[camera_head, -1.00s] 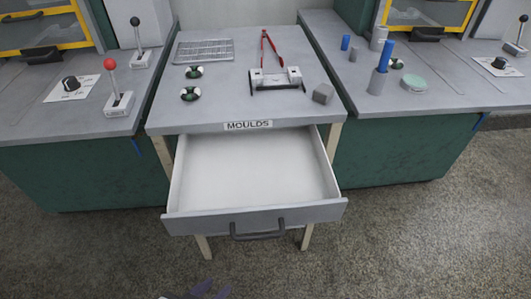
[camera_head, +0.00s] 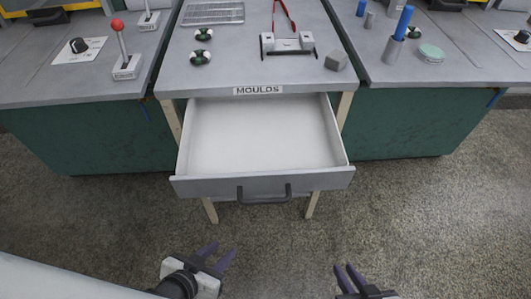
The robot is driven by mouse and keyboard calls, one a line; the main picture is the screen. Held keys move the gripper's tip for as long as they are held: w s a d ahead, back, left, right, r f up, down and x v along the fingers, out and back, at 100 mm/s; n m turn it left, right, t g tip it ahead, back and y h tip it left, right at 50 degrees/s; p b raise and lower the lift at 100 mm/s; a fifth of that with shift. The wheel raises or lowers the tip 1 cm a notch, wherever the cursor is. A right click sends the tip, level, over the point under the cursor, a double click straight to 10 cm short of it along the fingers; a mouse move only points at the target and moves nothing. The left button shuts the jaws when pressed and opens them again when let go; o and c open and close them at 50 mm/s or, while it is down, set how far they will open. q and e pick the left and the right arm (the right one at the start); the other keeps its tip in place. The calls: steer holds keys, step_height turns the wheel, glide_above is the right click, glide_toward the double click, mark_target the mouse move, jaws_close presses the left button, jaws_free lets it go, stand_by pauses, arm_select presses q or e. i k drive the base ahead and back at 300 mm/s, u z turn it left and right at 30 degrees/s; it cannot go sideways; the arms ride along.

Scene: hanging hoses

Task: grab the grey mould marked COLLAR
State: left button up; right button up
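A small grey block (camera_head: 336,60) sits on the right front part of the middle table; no marking on it is readable from here. It may be the mould, but I cannot tell. The drawer (camera_head: 262,186) under the label MOULDS (camera_head: 258,90) is pulled open and its visible inside is empty. My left gripper (camera_head: 218,256) is open and empty, low in front of the drawer. My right gripper (camera_head: 350,276) is at the bottom edge, fingers apart and empty, right of the left one. Both are well away from the block.
On the middle table (camera_head: 205,78) are a white fixture (camera_head: 288,43) with red-handled tongs (camera_head: 284,15), two round dark-green pieces (camera_head: 201,57) and a wire rack (camera_head: 213,12). A red-knobbed lever (camera_head: 122,50) stands left. The floor in front is clear.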

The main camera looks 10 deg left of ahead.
mark_target(306, 41)
steer(key=z, duration=1.35)
steer(key=k, duration=1.25)
steer(key=u, duration=1.75)
steer(key=i, duration=0.5)
steer(key=z, duration=0.1)
